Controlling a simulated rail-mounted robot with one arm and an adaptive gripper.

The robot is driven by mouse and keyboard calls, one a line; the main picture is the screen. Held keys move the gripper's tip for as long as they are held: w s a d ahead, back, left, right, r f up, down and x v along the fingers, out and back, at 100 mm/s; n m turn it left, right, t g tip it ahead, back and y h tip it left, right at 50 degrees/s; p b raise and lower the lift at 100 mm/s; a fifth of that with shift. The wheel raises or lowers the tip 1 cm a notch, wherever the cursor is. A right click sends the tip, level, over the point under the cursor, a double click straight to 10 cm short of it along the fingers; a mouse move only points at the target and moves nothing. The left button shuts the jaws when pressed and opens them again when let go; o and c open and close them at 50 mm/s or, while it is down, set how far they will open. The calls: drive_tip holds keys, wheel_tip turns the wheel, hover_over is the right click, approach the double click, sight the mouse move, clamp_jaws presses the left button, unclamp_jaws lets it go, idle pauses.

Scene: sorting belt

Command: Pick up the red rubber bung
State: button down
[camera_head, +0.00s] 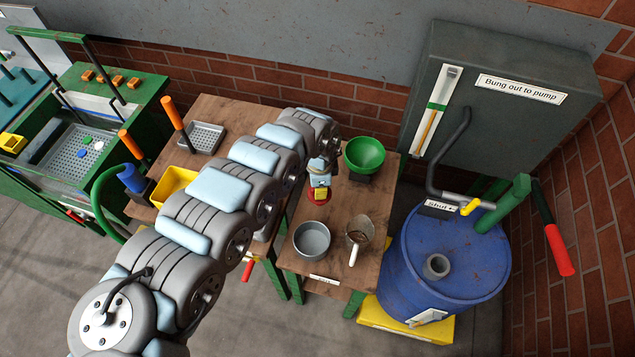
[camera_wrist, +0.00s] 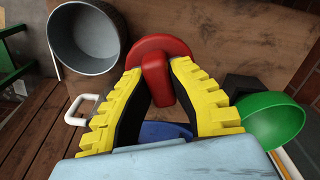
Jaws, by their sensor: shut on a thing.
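The red rubber bung (camera_wrist: 158,72) is between the yellow-toothed, black-padded fingers of my gripper (camera_wrist: 163,85) in the wrist view. The fingers are shut on its narrow stem, and its wide round flange lies beyond the fingertips. In the head view the bung (camera_head: 320,198) shows as a red patch just below my gripper (camera_head: 320,192), over the wooden table (camera_head: 310,277). I cannot tell whether the bung touches the table top.
A green bowl (camera_head: 364,154) is at the back right. A blue drum (camera_head: 440,262) stands right of the table, below a grey cabinet (camera_head: 480,100).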

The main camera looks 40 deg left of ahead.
sight(321, 203)
drive_tip(key=s+d+r+p, duration=0.1)
drive_tip(key=p, duration=0.2)
drive_tip(key=shift+d+r, duration=0.3)
drive_tip(key=shift+d, duration=0.05)
drive_tip(key=shift+s+d+r+p, duration=0.3)
drive_tip(key=shift+s+d+p, duration=0.2)
drive_tip(key=shift+p, duration=0.55)
drive_tip(key=s+d+r+p, duration=0.2)
drive_tip(key=s+d+p, duration=0.1)
drive_tip(key=d+p, duration=0.2)
drive_tip(key=shift+p, duration=0.85)
drive_tip(key=c, duration=1.8)
unclamp_jaws()
drive_tip(key=shift+d, duration=0.1)
clamp_jaws()
